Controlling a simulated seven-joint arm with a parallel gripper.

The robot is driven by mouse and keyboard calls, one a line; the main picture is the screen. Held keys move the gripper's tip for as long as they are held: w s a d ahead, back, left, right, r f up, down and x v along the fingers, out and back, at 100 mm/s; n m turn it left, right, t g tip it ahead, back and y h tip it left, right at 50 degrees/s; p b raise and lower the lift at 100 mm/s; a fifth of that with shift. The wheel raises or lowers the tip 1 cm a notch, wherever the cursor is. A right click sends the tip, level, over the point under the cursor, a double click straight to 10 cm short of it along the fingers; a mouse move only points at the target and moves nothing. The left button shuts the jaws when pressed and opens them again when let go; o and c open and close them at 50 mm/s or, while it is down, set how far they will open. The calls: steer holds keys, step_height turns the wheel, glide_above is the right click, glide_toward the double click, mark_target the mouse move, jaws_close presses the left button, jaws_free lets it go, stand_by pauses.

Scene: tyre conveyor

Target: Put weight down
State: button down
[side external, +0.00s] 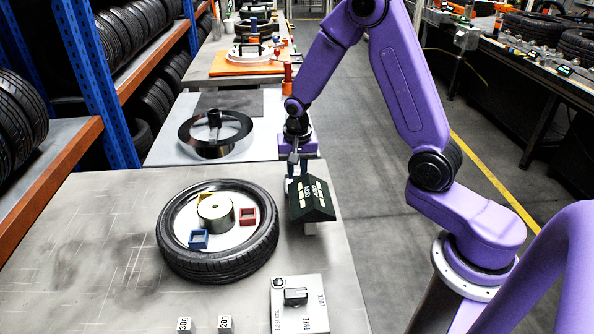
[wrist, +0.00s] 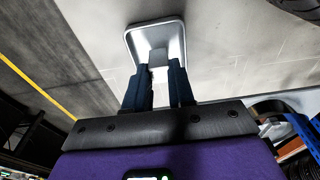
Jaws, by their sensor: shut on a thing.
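My gripper (side external: 298,168) points down behind the dark angled display (side external: 312,199) at the right edge of the near table in the side view. In the wrist view my gripper (wrist: 162,70) is shut on a small grey weight (wrist: 157,58). The weight is over a silver square tray with a raised rim (wrist: 179,30). I cannot tell whether it touches the tray. The display hides the weight and the tray in the side view. Two other grey weights, marked 30g (side external: 184,325) and 20g (side external: 225,324), stand at the table's front edge.
A tyre (side external: 222,262) lies left of the display, with a hub (side external: 215,212) and small red (side external: 248,217), blue (side external: 198,239) and yellow (side external: 205,196) boxes inside it. A FREE/LOCK switch box (side external: 299,303) lies in front. The left of the table (side external: 90,235) is clear.

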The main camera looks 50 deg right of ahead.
steer(key=shift+f, duration=0.25)
steer(key=shift+f, duration=0.1)
steer(key=c, duration=1)
jaws_free()
steer(key=shift+o, duration=0.2)
